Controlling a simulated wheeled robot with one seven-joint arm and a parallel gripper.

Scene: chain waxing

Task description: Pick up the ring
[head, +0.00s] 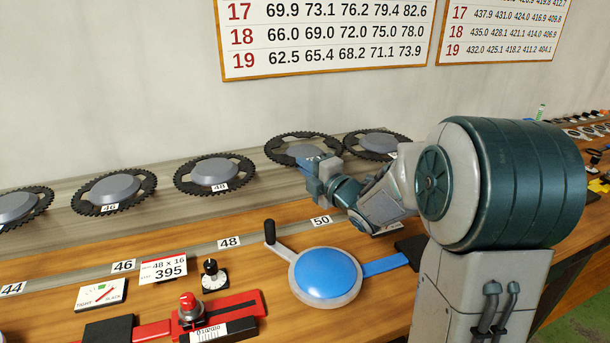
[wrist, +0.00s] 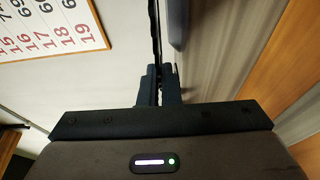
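A dark toothed ring (head: 273,146) is at the back shelf, around or just above a grey round pedestal (head: 303,150). My gripper (head: 326,168) is at the right front part of its rim. In the wrist view the ring shows edge-on as a thin dark line (wrist: 155,35), running between the two fingertips (wrist: 158,85). The fingers are close together on it, so my gripper looks shut on the ring. The ring seems a little above the pedestal's top, which shows beside it in the wrist view (wrist: 178,22). My gripper hides part of the ring's right side.
Other toothed rings sit around pedestals left (head: 180,175) and right (head: 350,142). In front on the bench are a blue round disc (head: 327,272) with an upright black-handled crank (head: 270,232), a red tool (head: 240,305) and a black-knobbed dial (head: 213,275). Wall charts (head: 325,40) hang behind.

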